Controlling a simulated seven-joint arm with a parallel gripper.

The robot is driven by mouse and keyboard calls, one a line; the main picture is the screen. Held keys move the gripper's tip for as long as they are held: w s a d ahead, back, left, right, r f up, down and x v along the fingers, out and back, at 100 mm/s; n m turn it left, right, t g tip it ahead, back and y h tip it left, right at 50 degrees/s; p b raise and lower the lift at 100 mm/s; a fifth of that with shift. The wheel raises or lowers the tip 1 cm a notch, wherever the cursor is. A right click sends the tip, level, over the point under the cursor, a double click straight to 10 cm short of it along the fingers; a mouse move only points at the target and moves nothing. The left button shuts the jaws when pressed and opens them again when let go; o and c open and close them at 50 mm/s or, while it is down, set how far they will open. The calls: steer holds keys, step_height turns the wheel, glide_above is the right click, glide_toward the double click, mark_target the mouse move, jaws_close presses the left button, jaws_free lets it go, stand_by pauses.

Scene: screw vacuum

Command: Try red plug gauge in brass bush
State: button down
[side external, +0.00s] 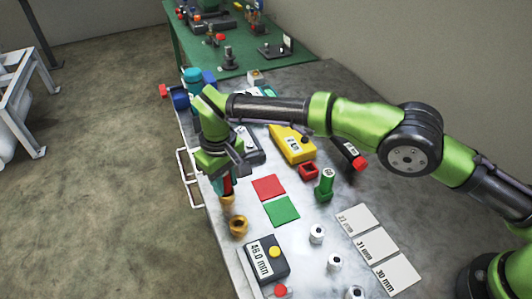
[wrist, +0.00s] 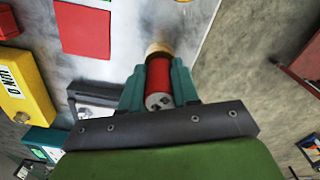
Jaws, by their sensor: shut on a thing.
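My gripper (side external: 226,176) is shut on the red plug gauge (wrist: 158,80), with one teal finger on each side of it in the wrist view. The red gauge also shows as a small red strip (side external: 228,186) under the gripper in the side view. A brass-coloured piece (side external: 228,201) is directly below the red part. A brass bush (side external: 238,226) with a dark hole stands on the bench just beside it, nearer the side camera. In the wrist view a brass-coloured end (wrist: 158,47) shows beyond the gauge. I cannot tell whether the gauge is inside a bush.
A red square (side external: 269,187) and a green square (side external: 281,211) lie flat to the right. A green gauge (side external: 325,184), a red box (side external: 309,171) and a yellow device (side external: 292,145) stand farther right. A grey 46.0 mm readout (side external: 266,259) and several white pieces (side external: 317,234) are nearer the camera.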

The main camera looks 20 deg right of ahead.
steer(key=shift+r, duration=3.05)
